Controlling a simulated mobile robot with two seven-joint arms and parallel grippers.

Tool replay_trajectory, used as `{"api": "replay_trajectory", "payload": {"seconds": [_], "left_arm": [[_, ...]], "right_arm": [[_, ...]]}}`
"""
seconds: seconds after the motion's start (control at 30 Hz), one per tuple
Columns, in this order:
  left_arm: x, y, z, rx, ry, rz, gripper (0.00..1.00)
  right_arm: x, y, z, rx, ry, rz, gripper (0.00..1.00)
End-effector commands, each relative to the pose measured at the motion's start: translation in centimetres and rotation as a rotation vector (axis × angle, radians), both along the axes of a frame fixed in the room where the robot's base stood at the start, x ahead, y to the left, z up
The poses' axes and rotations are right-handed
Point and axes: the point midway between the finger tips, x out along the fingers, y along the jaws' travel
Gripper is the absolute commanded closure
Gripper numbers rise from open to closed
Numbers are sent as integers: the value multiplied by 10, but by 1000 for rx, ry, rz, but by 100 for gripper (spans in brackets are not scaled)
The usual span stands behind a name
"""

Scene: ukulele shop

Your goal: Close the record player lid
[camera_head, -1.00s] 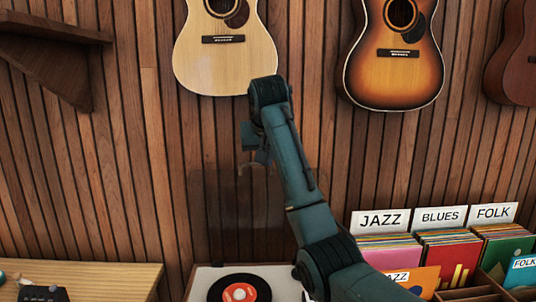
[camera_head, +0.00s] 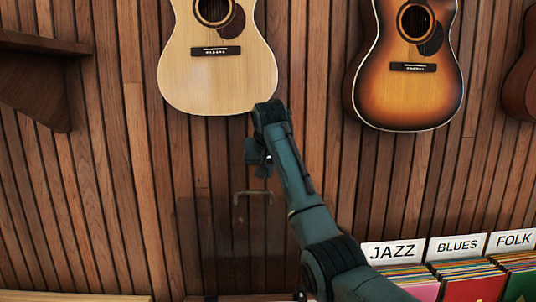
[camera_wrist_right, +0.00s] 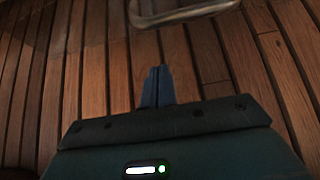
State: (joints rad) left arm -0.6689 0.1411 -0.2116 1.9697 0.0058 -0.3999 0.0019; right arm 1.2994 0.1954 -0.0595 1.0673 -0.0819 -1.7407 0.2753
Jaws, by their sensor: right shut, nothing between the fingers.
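The record player's see-through dark lid (camera_head: 208,240) stands raised against the wall, with a curved handle (camera_head: 252,193) near its top. The record player's body is almost wholly below the bottom edge of the head view, and its record is out of view. My right gripper (camera_head: 262,170) is shut and empty, just above the handle in the head view; I cannot tell the depth gap between them. In the right wrist view its closed fingers (camera_wrist_right: 157,72) point toward the handle (camera_wrist_right: 182,10) and appear apart from it. My left gripper is not in view.
A pale guitar (camera_head: 217,75) and a sunburst guitar (camera_head: 408,90) hang on the slatted wall (camera_head: 130,200). A wooden shelf (camera_head: 40,85) juts out at upper left. Record bins with a JAZZ sign (camera_head: 393,253) stand at lower right, beside my right arm.

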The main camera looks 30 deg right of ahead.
Motion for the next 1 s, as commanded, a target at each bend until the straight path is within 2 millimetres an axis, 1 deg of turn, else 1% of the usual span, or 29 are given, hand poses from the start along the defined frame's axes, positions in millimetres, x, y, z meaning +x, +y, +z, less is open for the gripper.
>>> {"api": "replay_trajectory", "payload": {"seconds": [0.03, 0.07, 0.13, 0.3, 0.5, 1.0], "left_arm": [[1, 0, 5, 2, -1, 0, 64], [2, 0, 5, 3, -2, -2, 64], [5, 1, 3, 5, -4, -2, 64], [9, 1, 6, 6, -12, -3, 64], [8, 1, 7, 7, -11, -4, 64], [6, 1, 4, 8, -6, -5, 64]], "right_arm": [[5, -3, -6, 1, 4, -1, 100], [6, -3, -10, 1, 3, -1, 100], [-2, 1, -11, -1, -3, 1, 100], [-16, 8, -16, 0, -2, 1, 100], [-26, 13, -20, 0, -1, 1, 100], [-29, 14, -21, -2, -7, 1, 100]]}}
